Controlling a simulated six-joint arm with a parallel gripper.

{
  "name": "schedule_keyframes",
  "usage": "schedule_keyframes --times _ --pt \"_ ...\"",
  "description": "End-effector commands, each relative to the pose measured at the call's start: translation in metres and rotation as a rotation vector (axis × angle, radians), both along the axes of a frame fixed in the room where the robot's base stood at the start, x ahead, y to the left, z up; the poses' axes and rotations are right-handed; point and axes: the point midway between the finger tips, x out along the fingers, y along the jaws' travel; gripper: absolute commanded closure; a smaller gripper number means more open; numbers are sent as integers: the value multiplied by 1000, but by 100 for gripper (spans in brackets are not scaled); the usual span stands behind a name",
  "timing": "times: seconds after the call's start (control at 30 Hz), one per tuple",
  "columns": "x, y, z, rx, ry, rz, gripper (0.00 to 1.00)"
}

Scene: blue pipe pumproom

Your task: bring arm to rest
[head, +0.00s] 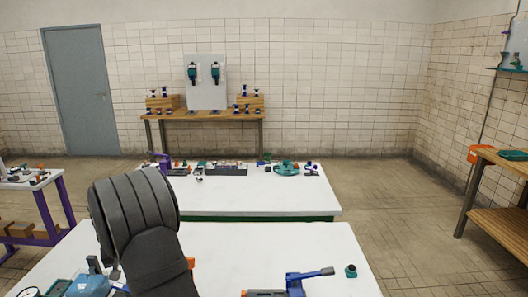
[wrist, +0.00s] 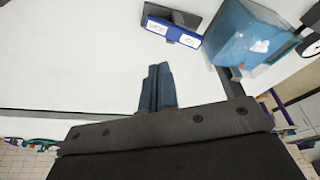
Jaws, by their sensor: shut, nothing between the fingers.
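My gripper (wrist: 157,70) shows in the wrist view as two dark blue-grey fingers pressed together, shut with nothing between them. It points over the bare white top of the near table (wrist: 70,60) and looks apart from the objects there. In the head view my dark arm stands folded at the left of the near table (head: 345,255) and hides part of it. I cannot make out the fingers clearly in the head view.
A blue box (wrist: 245,35) and a dark item with a blue label (wrist: 172,31) lie beyond my fingers. A blue clamp-like tool (head: 297,284) and a small teal part (head: 351,271) are on the right. A second white table (head: 250,200) with several parts stands behind.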

Motion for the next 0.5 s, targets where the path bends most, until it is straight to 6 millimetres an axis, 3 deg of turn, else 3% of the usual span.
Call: schedule_keyframes --times 0.1,0.5 --pt "1 1 26 3 -3 0 100" --pt "-30 22 53 -199 -69 423 100"
